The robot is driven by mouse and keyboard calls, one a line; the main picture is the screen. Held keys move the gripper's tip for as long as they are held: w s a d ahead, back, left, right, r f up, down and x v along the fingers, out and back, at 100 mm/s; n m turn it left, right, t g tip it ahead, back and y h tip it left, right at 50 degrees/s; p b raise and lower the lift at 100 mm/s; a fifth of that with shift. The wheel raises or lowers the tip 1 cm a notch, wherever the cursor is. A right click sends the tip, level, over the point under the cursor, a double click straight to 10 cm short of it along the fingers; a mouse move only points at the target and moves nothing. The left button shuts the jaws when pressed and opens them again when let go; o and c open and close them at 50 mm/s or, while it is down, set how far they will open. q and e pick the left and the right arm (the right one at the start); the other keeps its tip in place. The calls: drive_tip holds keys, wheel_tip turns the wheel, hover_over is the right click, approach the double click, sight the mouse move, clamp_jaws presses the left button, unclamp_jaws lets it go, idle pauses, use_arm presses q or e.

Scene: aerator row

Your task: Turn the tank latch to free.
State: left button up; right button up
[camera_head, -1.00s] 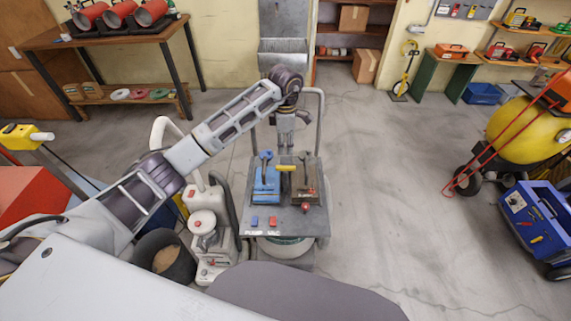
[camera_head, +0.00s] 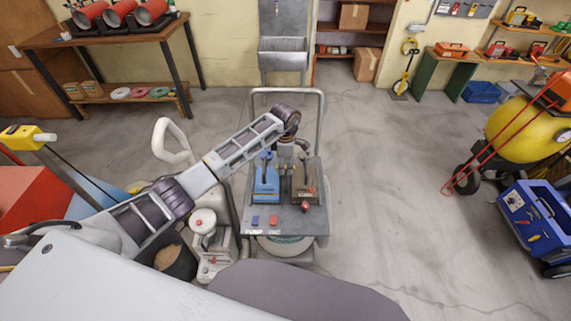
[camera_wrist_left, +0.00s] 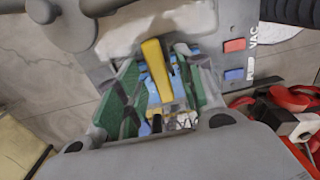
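A yellow latch handle (camera_wrist_left: 157,68), which I take for the tank latch, shows in the left wrist view. It lies between the two green-padded fingers of my left gripper (camera_wrist_left: 160,85), with gaps on both sides. The gripper looks open around it. In the head view my left gripper (camera_head: 287,150) points down over the back of the grey cart (camera_head: 285,220), between a blue unit (camera_head: 265,185) and a brown-grey unit (camera_head: 306,185). There my wrist hides the latch. My right gripper is not in view.
Blue and red switches (camera_head: 273,221) sit on the cart's front, beside VAC lettering. A red knob (camera_head: 305,208) is near the brown-grey unit. A white machine (camera_head: 205,225) stands left of the cart under my arm. The floor right of the cart is clear.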

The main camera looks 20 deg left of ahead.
use_arm(q)
clamp_jaws()
idle(0.3)
